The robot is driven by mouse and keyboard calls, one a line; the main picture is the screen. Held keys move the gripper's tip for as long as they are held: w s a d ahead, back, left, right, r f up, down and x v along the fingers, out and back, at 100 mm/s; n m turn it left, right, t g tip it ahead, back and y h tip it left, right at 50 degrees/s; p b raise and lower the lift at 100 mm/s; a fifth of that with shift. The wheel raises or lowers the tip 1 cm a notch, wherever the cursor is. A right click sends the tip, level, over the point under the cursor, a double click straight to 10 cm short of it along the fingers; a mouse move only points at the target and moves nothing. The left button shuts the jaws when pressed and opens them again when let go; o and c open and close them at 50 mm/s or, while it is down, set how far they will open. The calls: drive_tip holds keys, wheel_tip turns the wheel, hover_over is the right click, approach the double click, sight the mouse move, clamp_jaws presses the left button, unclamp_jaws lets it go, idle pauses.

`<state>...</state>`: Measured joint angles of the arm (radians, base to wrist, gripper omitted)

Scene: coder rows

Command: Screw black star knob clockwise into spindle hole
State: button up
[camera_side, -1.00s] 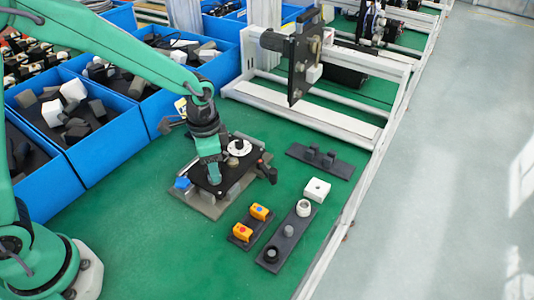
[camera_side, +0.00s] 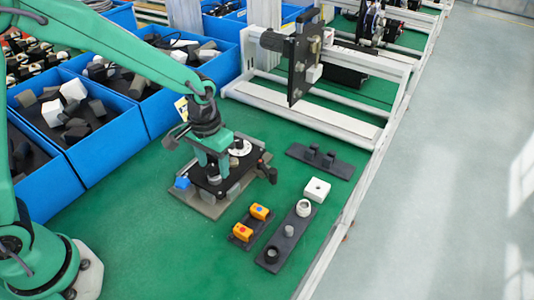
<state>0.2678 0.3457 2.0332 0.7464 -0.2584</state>
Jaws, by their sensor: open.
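My gripper (camera_side: 213,167) is open, with its green fingers apart just above the black plate fixture (camera_side: 208,186) on the green table. A white round dial (camera_side: 239,147) sits on the plate just right of the gripper. A black knob-like part (camera_side: 267,173) is at the plate's right edge, clear of the fingers; I cannot tell whether it is the star knob. The spindle hole cannot be made out, and the fingers hide part of the plate.
Blue bins (camera_side: 115,142) of loose parts line the left and back. Right of the fixture lie a strip with orange blocks (camera_side: 242,231), a dark strip with round parts (camera_side: 272,250), a white block (camera_side: 316,190) and a black bracket (camera_side: 319,159). A white frame (camera_side: 305,120) stands behind.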

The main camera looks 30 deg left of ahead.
idle(0.6)
drive_tip(key=c, duration=1.1)
drive_tip(key=m, duration=1)
clamp_jaws()
drive_tip(key=o, duration=1.2)
unclamp_jaws()
drive_tip(key=shift+m, duration=0.5)
drive_tip(key=shift+o, duration=0.2)
